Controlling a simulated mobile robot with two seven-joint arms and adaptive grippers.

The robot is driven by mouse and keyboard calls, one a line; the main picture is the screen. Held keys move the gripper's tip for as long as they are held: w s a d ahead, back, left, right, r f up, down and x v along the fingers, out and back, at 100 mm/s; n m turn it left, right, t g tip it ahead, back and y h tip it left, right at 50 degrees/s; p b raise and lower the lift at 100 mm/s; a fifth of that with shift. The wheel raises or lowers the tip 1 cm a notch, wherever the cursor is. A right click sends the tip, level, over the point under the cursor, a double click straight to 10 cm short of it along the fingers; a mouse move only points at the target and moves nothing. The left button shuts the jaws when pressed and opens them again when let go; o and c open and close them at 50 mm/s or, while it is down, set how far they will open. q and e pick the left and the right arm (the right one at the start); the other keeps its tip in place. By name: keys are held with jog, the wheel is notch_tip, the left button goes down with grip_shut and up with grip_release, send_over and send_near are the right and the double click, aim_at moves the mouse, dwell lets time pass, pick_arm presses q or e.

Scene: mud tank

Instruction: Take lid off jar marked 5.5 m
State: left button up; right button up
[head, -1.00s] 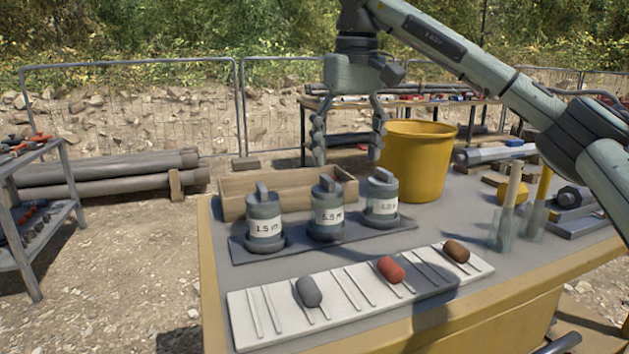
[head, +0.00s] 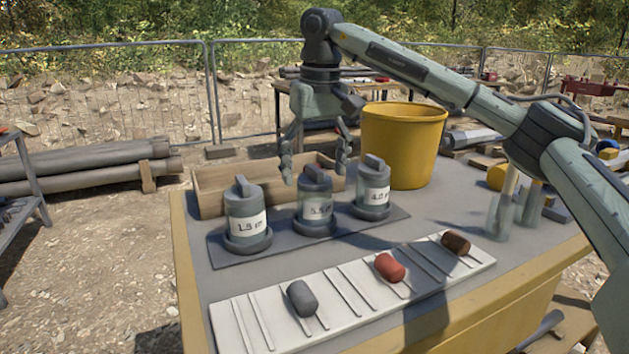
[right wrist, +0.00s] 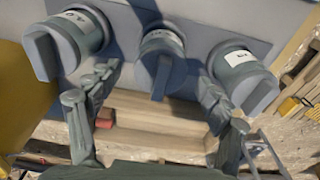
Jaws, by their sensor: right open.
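The jar marked 5.5 m (head: 315,214) stands upright in the middle of a row of three grey jars with white labels. Its grey lid (head: 317,178) with an upright grip is on it. In the right wrist view the middle jar's lid (right wrist: 163,72) shows between and beyond the fingers. My right gripper (head: 314,170) is open, pointing down around lid height, with a finger to either side of the lid in the picture. No contact is visible. The gripper also shows empty in the right wrist view (right wrist: 158,88). My left gripper is out of view.
Jars marked 1.5 m (head: 246,222) and about 4.0 (head: 373,195) stand close on either side, on a dark mat (head: 282,252). A wooden box (head: 210,196) and yellow bucket (head: 403,150) are behind. A white rack (head: 240,325) with coloured plugs lies in front.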

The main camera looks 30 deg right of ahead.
jog(key=shift+c, duration=0.3)
jog(key=c, duration=1)
jog(key=shift+o, duration=0.2)
